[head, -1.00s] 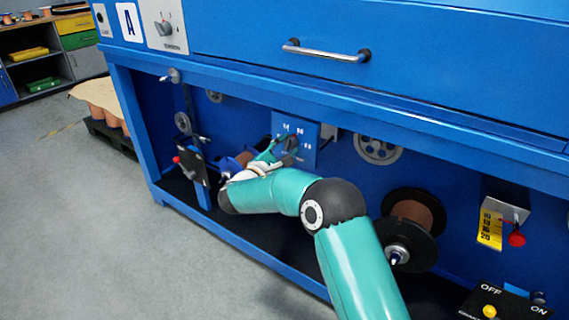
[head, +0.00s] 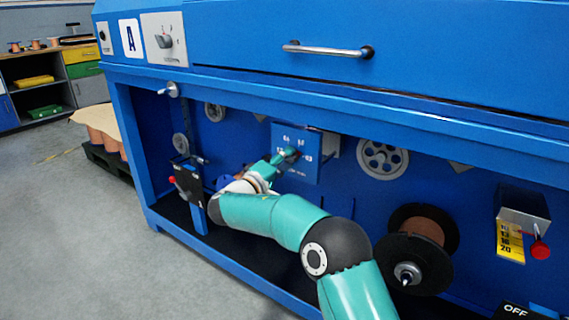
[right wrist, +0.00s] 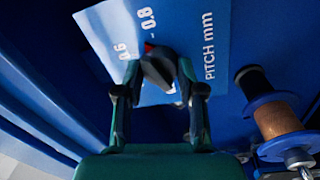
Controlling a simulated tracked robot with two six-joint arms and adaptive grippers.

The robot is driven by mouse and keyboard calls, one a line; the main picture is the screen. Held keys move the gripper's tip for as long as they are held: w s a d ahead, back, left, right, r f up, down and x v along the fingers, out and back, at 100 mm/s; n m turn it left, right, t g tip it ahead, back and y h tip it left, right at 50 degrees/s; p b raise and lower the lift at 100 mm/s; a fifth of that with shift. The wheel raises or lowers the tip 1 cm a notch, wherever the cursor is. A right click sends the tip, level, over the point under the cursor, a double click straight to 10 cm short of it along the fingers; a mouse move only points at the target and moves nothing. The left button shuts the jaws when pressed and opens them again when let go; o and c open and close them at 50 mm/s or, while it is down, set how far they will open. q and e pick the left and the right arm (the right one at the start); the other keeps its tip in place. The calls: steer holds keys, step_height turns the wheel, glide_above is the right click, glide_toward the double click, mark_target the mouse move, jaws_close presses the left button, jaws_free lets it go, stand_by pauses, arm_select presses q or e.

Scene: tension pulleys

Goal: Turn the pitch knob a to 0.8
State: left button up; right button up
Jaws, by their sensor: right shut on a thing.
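The pitch knob (right wrist: 159,70) is a dark knob with a red pointer mark, on a light-blue plate (right wrist: 190,30) marked "PITCH mm". The 0.6 and 0.8 marks show near it in the right wrist view, and the red mark points roughly toward 0.8. My right gripper (right wrist: 158,84) is shut on the knob, with a finger on each side. In the head view the right gripper (head: 285,157) is at the blue dial plate (head: 311,160) under the machine's top; the knob is mostly hidden there. My left gripper is not in view.
A copper spool (right wrist: 276,118) on a shaft sits right of the knob in the right wrist view. In the head view, a pulley (head: 383,157), a large black-flanged spool (head: 418,240) and a red-knobbed lever (head: 540,250) are to the right. The blue frame rail (head: 330,105) runs above.

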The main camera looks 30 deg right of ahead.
steer(key=shift+s+d+f+m+g, duration=0.1)
steer(key=shift+f+m+g, duration=0.05)
steer(key=shift+m, duration=0.9)
steer(key=shift+d+f+m+g, duration=0.1)
steer(key=shift+f+m+g, duration=0.05)
steer(key=shift+m, duration=0.9)
steer(key=o, duration=1.1)
steer(key=shift+o, duration=0.2)
steer(key=shift+a+r, duration=0.1)
steer(key=shift+a, duration=0.1)
steer(key=v, duration=1.1)
steer(key=shift+a, duration=0.4)
steer(key=shift+s, duration=0.1)
